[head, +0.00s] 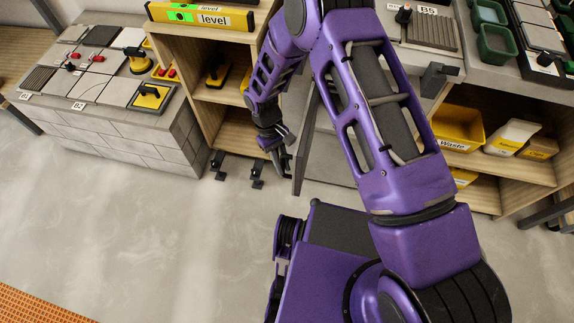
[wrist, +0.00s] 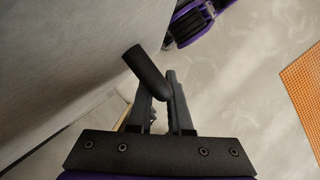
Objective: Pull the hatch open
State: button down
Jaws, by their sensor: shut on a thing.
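The hatch (head: 300,160) is a grey panel below the worktop in the middle of the head view. It seems to stand out at an angle from the cabinet front, but my arm covers part of it, so how far is unclear. In the wrist view the hatch's pale face (wrist: 55,60) fills the left side. A dark round bar handle (wrist: 146,68) stands off that face. My gripper (head: 283,160) is at the hatch's left side, its two fingers (wrist: 160,98) shut on the handle. The handle's far end is hidden between the fingers.
A tiled block (head: 135,140) and a wooden shelf unit (head: 205,125) stand left of the hatch. Two small black brackets (head: 257,172) are at floor level nearby. A wooden shelf with a yellow waste bin (head: 458,128) is on the right. The grey floor (head: 150,240) in front is clear.

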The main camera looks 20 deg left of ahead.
jog(key=shift+a, duration=0.15)
jog(key=c, duration=1.1)
grip_release()
jog(key=shift+r, duration=0.1)
jog(key=p+v, duration=0.2)
jog(key=v, duration=1.5)
jog(key=shift+a, duration=0.15)
